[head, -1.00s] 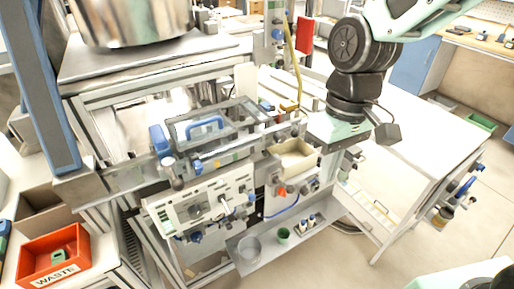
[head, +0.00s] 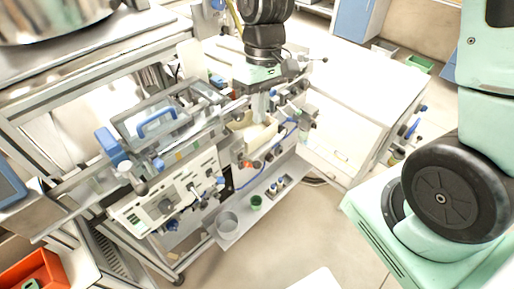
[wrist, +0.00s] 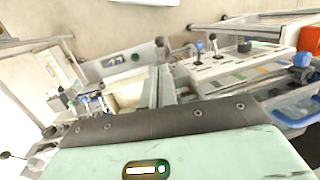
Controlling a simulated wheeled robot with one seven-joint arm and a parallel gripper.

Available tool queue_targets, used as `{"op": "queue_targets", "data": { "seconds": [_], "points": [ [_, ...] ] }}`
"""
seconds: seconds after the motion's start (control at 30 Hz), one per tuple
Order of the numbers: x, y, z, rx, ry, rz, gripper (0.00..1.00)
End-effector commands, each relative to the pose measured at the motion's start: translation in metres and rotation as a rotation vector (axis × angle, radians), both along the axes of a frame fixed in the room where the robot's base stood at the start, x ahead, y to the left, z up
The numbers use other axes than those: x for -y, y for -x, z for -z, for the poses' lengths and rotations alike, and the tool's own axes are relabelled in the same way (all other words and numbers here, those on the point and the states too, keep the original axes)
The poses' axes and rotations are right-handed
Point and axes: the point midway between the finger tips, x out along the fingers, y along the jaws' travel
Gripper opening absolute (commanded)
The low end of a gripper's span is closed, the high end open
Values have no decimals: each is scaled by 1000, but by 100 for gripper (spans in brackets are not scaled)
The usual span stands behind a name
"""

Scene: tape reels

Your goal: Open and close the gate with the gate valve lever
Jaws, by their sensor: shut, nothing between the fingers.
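My gripper (head: 260,106) points down above the right part of the machine, next to a cream bin (head: 262,137). In the wrist view its fingers (wrist: 160,86) show as a narrow grey pair, shut and empty. The machine's front panel (head: 165,195) carries several knobs and small levers. A valve with an orange part (head: 246,164) sits on the right-hand panel below the gripper. Which of these is the gate valve lever I cannot tell.
A blue-handled lid (head: 157,122) tops the machine at left. A shelf below holds a clear beaker (head: 228,222) and a green cup (head: 256,202). A blue hose loops by the panel. A white table (head: 350,95) stands right. An orange bin (head: 38,272) is at lower left.

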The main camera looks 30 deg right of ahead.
Motion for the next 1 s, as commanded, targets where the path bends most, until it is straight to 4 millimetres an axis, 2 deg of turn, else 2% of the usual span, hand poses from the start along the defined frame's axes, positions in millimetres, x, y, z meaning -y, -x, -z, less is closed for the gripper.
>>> {"op": "queue_targets", "data": {
  "seconds": [0.3,0.5,0.7,1.0],
  "points": [
    [-9,14,62,-8,0,-2,0],
    [-13,19,89,-5,0,-2,0],
    [-15,20,104,-2,1,0,0],
    [-16,21,107,0,0,0,0]
  ]
}}
